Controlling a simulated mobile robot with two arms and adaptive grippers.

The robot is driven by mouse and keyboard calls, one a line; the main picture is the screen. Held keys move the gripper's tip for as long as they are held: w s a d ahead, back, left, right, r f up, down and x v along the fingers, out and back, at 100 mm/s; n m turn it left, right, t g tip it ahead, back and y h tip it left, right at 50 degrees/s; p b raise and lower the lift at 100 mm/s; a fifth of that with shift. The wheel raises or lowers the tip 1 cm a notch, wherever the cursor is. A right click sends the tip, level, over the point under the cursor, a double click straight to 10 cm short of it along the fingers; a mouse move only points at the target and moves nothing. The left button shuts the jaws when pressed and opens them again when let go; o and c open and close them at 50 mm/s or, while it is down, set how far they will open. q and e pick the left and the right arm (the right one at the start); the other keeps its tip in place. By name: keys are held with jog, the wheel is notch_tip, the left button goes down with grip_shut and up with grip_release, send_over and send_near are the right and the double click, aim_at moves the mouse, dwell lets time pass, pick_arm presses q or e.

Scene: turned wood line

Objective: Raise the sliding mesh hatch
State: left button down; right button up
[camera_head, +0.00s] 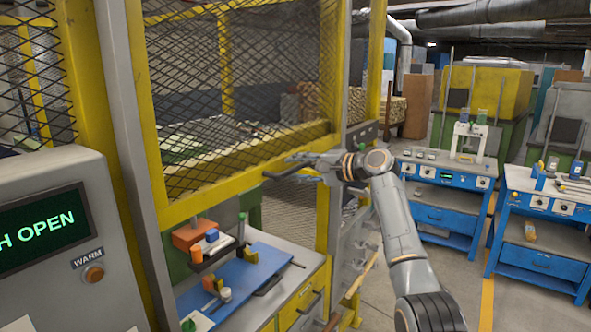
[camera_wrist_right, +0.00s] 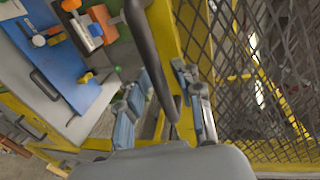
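The sliding mesh hatch (camera_head: 245,177) is a yellow frame filled with dark wire mesh. Its lower rail stands above an opening onto a work surface. A dark bar handle (camera_head: 285,173) is fixed to that rail. In the right wrist view the handle (camera_wrist_right: 150,55) runs down between the fingers, and the mesh (camera_wrist_right: 255,75) fills the right. My right gripper (camera_head: 308,168) is at the handle's right end. Its fingers (camera_wrist_right: 168,85) are spread on either side of the bar, with a gap showing beside it. My left gripper is out of view.
A grey control panel (camera_head: 60,170) at the left has a display ending in "H OPEN" and an orange WARM button. Inside the opening, a blue board (camera_head: 240,283) carries small fixtures. Yellow posts flank the hatch. Blue workbenches (camera_head: 440,215) stand right, with open floor before them.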

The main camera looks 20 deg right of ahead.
jog(key=shift+s, duration=0.1)
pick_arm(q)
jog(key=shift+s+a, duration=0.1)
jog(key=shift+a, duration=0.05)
pick_arm(e)
jog(key=v, duration=1.2)
jog(key=shift+d, duration=0.1)
